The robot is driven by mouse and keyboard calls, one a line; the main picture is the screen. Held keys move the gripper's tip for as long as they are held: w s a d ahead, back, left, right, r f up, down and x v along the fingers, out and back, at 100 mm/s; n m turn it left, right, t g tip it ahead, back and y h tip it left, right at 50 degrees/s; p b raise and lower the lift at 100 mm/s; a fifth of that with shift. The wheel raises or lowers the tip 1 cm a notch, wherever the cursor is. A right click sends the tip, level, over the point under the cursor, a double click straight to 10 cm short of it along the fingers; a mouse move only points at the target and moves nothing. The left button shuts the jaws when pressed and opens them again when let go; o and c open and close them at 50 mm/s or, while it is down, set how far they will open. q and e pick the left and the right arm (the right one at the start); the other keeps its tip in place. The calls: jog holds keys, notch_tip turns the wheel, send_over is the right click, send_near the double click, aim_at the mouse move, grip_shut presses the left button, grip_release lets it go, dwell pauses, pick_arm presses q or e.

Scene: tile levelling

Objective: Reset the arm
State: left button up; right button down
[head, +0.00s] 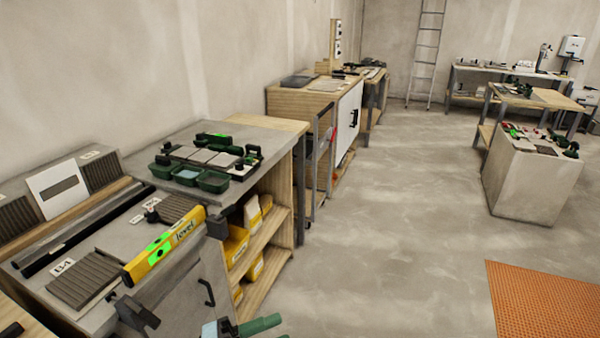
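A yellow spirit level (160,252) marked "level", with bright green windows, lies slantwise along the front edge of the grey worktop (118,238) at the left. Whether it rests fully on the top I cannot tell. I cannot make out my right gripper.
Ribbed grey tiles (86,277) and a dark bar (80,232) lie on the worktop. Green trays (188,172) stand farther back. Yellow bins (236,245) fill the shelf below. A green-handled tool (258,326) shows at the bottom edge.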

pick_arm(q)
jog(key=s+a+f+n+t+y+p, duration=0.1)
jog(key=s+a+f+n+t+y, duration=0.4)
jog(key=n, duration=0.5)
jog(key=s+a+f+n+t+y+p, duration=0.1)
jog(key=s+a+f+n+t+y, duration=0.3)
jog(key=f+n+y, duration=0.55)
jog(key=s+a+f+n+g+y, duration=0.1)
jog(key=s+a+f+n+g, duration=0.2)
jog(key=s, duration=0.5)
jog(key=s+a+f+n+g+y, duration=0.1)
jog(key=s+a+f+n+g, duration=0.2)
jog(key=s+f+n, duration=0.2)
jog(key=s, duration=0.3)
jog(key=shift+s+g+p, duration=0.25)
jog(key=shift+g+p, duration=0.1)
jog(key=shift+g, duration=0.05)
pick_arm(e)
jog(key=shift+t, duration=0.6)
jog(key=w+r, duration=0.1)
jog(key=r, duration=0.1)
jog(key=w+r, duration=0.2)
jog(key=shift+w+d+r, duration=0.15)
jog(key=shift+w+r, duration=0.05)
pick_arm(q)
jog(key=shift+y, duration=0.25)
